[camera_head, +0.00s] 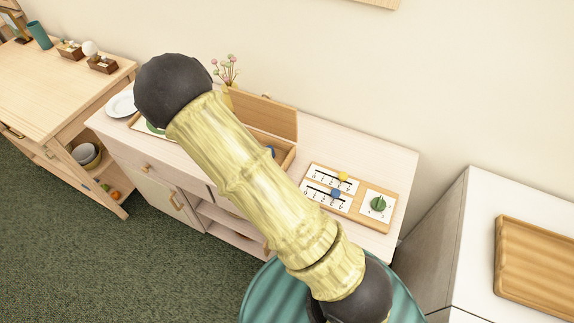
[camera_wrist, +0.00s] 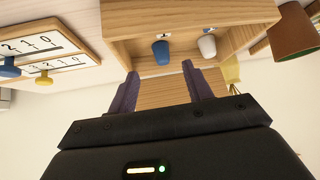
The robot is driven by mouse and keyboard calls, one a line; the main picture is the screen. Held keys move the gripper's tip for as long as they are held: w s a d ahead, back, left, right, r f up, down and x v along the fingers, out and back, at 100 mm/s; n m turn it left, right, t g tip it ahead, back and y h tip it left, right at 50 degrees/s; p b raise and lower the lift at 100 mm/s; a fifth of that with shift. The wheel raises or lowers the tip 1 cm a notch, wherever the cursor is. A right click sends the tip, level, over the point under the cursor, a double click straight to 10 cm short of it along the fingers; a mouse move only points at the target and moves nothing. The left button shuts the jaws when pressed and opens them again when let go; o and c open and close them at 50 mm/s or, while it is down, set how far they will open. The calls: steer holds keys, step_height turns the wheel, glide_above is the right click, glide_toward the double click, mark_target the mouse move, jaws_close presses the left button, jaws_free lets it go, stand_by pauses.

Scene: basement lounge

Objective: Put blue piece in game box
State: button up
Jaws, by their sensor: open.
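A wooden game box stands on the sideboard, its lid raised; its rim (camera_head: 288,158) shows beside my arm, which hides much of it. In the wrist view the box (camera_wrist: 115,18) is ahead, with a blue piece (camera_wrist: 160,52) and a white piece (camera_wrist: 207,46) inside. The blue piece in the box also shows in the head view (camera_head: 270,150). Another blue piece (camera_head: 336,194) sits on the number board, also at the left of the wrist view (camera_wrist: 8,69). My gripper (camera_wrist: 160,72) is open and empty, its fingertips near the box; the arm hides it in the head view.
The number board (camera_head: 353,210) also carries a yellow piece (camera_head: 343,176) and a green spinner (camera_head: 378,203). A flower vase stands behind the box. A white plate (camera_head: 121,104) is at the left end. A wooden tray (camera_head: 540,262) lies on the right cabinet.

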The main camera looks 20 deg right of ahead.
steer(key=s+d+r+n+g+y, duration=0.2)
steer(key=s+r+n, duration=0.1)
steer(key=s+r, duration=0.5)
steer(key=s+d+r+n+g+y, duration=0.2)
steer(key=s+d+r+n, duration=0.1)
steer(key=s+r, duration=0.5)
steer(key=shift+s+r+n+g, duration=0.25)
steer(key=shift+r+n+g, duration=0.15)
steer(key=shift+r, duration=0.25)
steer(key=shift+w, duration=0.15)
